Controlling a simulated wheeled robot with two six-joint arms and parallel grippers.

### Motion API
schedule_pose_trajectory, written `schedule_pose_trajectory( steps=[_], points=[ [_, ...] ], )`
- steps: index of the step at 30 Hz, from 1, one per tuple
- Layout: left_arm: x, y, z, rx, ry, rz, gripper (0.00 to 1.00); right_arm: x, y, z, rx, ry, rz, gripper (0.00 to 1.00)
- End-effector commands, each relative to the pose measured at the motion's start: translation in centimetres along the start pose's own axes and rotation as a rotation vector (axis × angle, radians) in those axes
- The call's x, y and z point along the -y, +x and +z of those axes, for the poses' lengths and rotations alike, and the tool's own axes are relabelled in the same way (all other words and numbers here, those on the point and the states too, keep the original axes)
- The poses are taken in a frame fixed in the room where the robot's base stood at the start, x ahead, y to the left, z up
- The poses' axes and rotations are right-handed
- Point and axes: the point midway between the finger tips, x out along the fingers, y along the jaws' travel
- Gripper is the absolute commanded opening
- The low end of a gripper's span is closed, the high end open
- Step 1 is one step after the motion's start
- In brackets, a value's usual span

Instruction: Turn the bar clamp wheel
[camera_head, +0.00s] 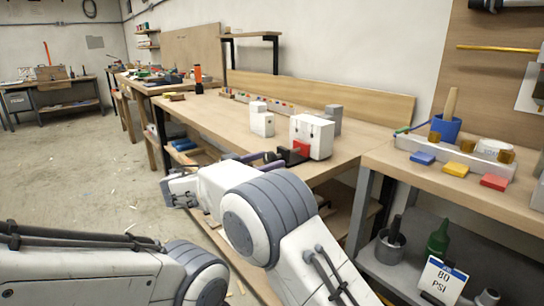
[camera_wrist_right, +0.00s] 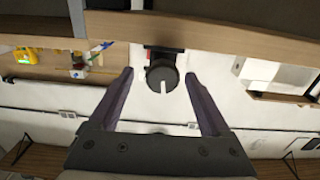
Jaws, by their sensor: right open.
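The bar clamp (camera_head: 296,153), black with a red part, sits at the front edge of the long workbench against a white block-shaped unit (camera_head: 313,136). Its dark round wheel (camera_head: 270,157) faces my right gripper (camera_head: 258,157). In the right wrist view the wheel (camera_wrist_right: 157,70) is dark grey with a white stripe. There it shows between the two purple-grey fingertips of my right gripper (camera_wrist_right: 160,76), with a gap on each side. My right gripper is open and holds nothing. My right arm hides part of the bench front. My left gripper is out of view; only left arm links show.
A smaller white block (camera_head: 261,121) and a grey block (camera_head: 334,118) stand near the clamp. At right, another bench holds a blue cup (camera_head: 446,128) and coloured blocks (camera_head: 458,168). A green bottle (camera_head: 438,240) stands on its lower shelf. Open floor (camera_head: 85,170) lies left.

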Motion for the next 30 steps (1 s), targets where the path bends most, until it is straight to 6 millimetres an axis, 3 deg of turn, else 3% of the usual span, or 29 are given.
schedule_pose_trajectory(
  steps=[9,15,16,30],
  points=[
    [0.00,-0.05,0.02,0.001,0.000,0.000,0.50,0.58,-0.65,0.09,0.000,0.000,-0.014,0.82],
    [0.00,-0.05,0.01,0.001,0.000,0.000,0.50,0.61,-0.69,0.08,0.001,0.000,-0.015,0.05],
    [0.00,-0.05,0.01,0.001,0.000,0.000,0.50,0.61,-0.69,0.08,0.001,0.000,-0.015,0.00],
    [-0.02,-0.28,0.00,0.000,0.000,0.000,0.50,0.54,-0.55,0.01,0.000,-0.118,-0.015,0.00]
  ],
)
